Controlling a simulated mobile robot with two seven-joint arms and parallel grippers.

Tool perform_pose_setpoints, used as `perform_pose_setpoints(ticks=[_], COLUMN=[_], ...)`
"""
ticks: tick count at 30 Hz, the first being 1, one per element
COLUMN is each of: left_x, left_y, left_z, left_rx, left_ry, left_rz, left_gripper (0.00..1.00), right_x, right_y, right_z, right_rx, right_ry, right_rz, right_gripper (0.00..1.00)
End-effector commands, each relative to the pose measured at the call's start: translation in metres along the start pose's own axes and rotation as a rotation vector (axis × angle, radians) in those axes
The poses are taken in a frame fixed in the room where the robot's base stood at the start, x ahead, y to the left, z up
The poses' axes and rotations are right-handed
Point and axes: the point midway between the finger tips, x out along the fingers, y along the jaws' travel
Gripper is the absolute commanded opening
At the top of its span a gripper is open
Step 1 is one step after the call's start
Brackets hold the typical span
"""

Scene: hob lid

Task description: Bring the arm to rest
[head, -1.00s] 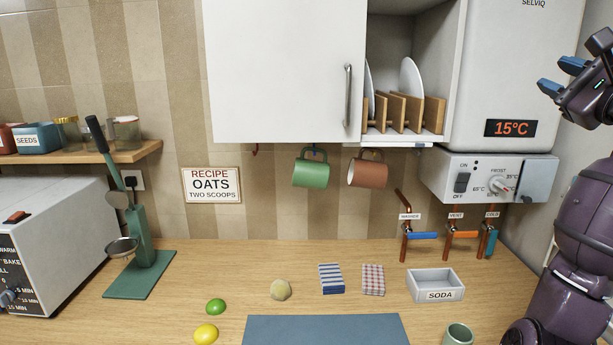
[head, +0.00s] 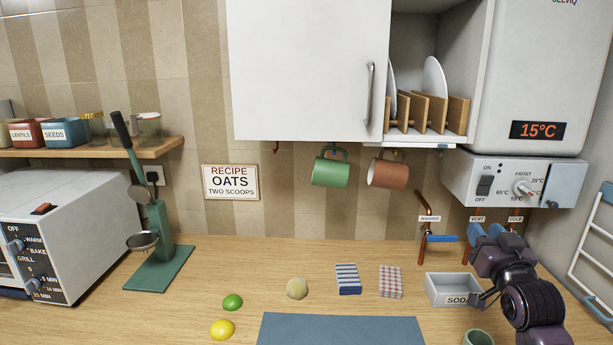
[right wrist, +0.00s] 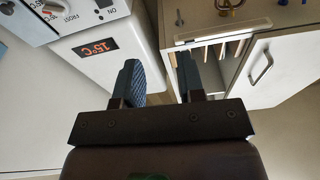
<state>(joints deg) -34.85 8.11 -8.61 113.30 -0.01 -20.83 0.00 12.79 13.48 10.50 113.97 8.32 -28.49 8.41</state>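My right gripper (head: 486,231) is in the lower right of the head view, in front of the pipes and valves under the heater's control box. Its blue fingers point up and away from me and hide part of the valves. In the right wrist view the two fingers (right wrist: 160,80) stand apart with nothing between them, so it is open and empty. My right forearm is above the counter beside the soda tray (head: 447,289) and overlaps its right end in the picture. My left gripper is not in view.
The control box (head: 509,181) is just above the right gripper. A green mug (head: 330,172) and a brown mug (head: 387,173) hang under the cabinet (head: 300,70). A green cup (head: 478,338) stands at the front. A white rack (head: 592,245) is at the right wall.

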Motion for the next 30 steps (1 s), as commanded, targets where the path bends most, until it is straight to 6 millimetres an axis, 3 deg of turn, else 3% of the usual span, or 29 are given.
perform_pose_setpoints(ticks=[1,6,11,18,24,30], left_x=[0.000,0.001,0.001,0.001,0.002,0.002], left_y=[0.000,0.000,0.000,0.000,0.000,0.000], left_z=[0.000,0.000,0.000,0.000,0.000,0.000], left_rx=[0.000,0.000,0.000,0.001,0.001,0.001], left_ry=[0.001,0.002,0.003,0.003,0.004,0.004], left_rz=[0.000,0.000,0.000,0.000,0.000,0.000], left_gripper=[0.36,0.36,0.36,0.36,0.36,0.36], right_x=[-0.015,-0.068,-0.131,-0.243,-0.322,-0.355], right_y=[-0.004,-0.020,-0.033,-0.048,-0.047,-0.039], right_z=[0.030,0.113,0.183,0.272,0.311,0.322], right_rx=[-0.056,-0.195,-0.229,-0.203,-0.172,-0.167], right_ry=[-0.038,-0.149,-0.275,-0.508,-0.656,-0.717], right_rz=[-0.006,-0.038,-0.068,-0.094,-0.079,-0.059], right_gripper=[0.36,0.36,0.36,0.36,0.36,0.36])
